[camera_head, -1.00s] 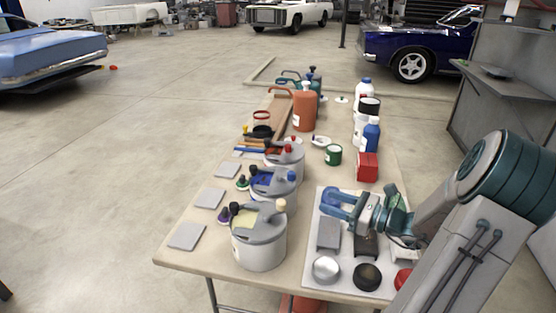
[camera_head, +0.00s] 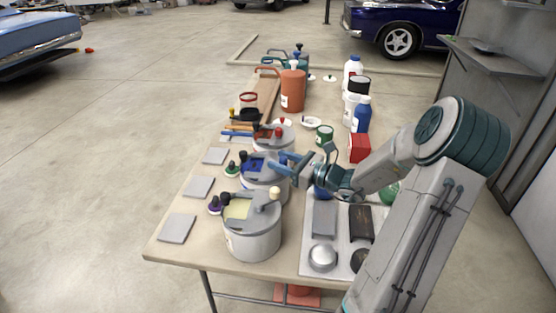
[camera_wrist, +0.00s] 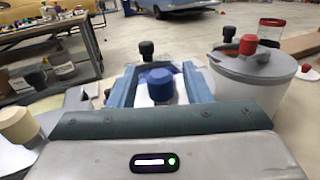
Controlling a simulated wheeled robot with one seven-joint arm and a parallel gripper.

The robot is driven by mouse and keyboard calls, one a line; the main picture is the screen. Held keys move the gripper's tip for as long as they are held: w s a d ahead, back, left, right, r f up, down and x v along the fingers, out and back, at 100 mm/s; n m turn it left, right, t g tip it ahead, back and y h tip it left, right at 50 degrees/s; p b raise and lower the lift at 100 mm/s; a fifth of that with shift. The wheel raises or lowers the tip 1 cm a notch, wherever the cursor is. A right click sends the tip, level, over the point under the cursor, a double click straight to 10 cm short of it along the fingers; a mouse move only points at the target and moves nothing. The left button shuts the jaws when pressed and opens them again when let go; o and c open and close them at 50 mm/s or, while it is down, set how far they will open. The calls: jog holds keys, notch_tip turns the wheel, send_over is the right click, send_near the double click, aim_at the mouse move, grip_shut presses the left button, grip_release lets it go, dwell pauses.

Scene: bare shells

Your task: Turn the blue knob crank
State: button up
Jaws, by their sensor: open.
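The blue-topped pot (camera_head: 268,185) is the middle one of the row of grey lidded pots on the table. Its blue knob (camera_wrist: 160,82) shows in the wrist view between my two blue-grey fingers, with a gap on each side. In the head view the knob is mostly hidden by my gripper. My gripper (camera_head: 284,164) is open at the right side of this pot's lid, reaching in from the right. The fingers (camera_wrist: 198,82) stand on either side of the knob in the wrist view. I cannot tell how deep the knob sits between them.
A pot with a cream knob (camera_head: 275,193) stands nearer, and a pot with a red knob (camera_head: 278,133) stands farther; both are close to my gripper. An orange jug (camera_head: 292,92) and bottles stand at the back. A white tray (camera_head: 311,263) lies at right. Grey squares lie along the left edge.

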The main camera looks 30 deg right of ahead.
jog(key=shift+x, duration=0.8)
grip_shut()
jog(key=shift+h, duration=0.3)
jog(key=shift+a+m+t+h+b, duration=0.2)
jog(key=shift+m+t+h+b, duration=0.3)
jog(key=shift+m+h, duration=0.4)
jog(key=shift+a+m+t+h+b, duration=0.25)
jog(key=shift+m+t+h, duration=0.4)
jog(key=shift+h, duration=0.45)
jog(key=shift+s+m+t+h+b, duration=0.1)
jog(key=shift+m+t+h+b, duration=0.15)
jog(key=shift+m+h+b, duration=0.45)
jog(key=shift+h, duration=0.3)
